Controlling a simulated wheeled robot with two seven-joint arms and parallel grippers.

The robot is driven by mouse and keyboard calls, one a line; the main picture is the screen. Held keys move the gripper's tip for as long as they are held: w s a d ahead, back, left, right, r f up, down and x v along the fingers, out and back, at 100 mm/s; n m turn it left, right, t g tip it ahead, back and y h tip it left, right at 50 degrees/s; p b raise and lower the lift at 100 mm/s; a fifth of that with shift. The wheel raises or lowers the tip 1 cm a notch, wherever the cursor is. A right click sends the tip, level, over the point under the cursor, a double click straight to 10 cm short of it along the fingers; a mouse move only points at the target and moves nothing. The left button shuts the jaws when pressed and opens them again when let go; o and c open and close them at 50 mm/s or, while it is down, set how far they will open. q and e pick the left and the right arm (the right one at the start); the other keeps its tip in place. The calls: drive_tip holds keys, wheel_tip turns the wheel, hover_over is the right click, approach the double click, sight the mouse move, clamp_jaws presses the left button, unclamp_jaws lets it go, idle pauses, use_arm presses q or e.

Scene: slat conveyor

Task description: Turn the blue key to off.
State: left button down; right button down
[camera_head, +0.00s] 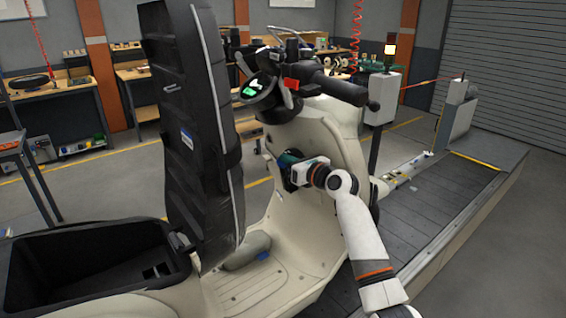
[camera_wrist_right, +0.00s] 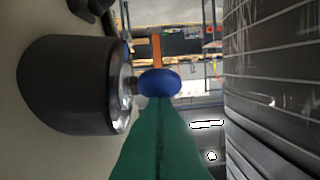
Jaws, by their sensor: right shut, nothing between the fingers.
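The blue key (camera_wrist_right: 160,80) has a rounded blue head and shows in the right wrist view. Its short shank enters the silver face of a black cylindrical lock housing (camera_wrist_right: 70,85) at the left. In the head view the key is hidden by my right gripper and wrist. My right gripper (camera_head: 287,161) is at the scooter's (camera_head: 320,125) inner front panel. Its green fingers (camera_wrist_right: 160,105) are closed together with nothing between them. Their tips overlap the lower edge of the key head in the wrist view; I cannot tell if they touch it. My left gripper is out of view.
The raised black seat (camera_head: 190,130) stands upright left of the lock, above an open storage bin (camera_head: 90,265). The handlebar (camera_head: 335,88) and lit green display (camera_head: 252,90) are above my gripper. The slat conveyor (camera_head: 440,205) runs along the right.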

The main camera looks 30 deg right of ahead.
drive_tip(key=shift+w+a+f, duration=0.1)
drive_tip(key=shift+a+f, duration=0.05)
drive_tip(key=shift+f, duration=0.45)
idle(0.8)
drive_tip(key=s+d+r+p, duration=0.1)
drive_tip(key=s+r+p, duration=0.1)
drive_tip(key=s+p, duration=0.4)
drive_tip(key=shift+s+d, duration=0.15)
drive_tip(key=shift+s, duration=1)
drive_tip(key=shift+f, duration=0.15)
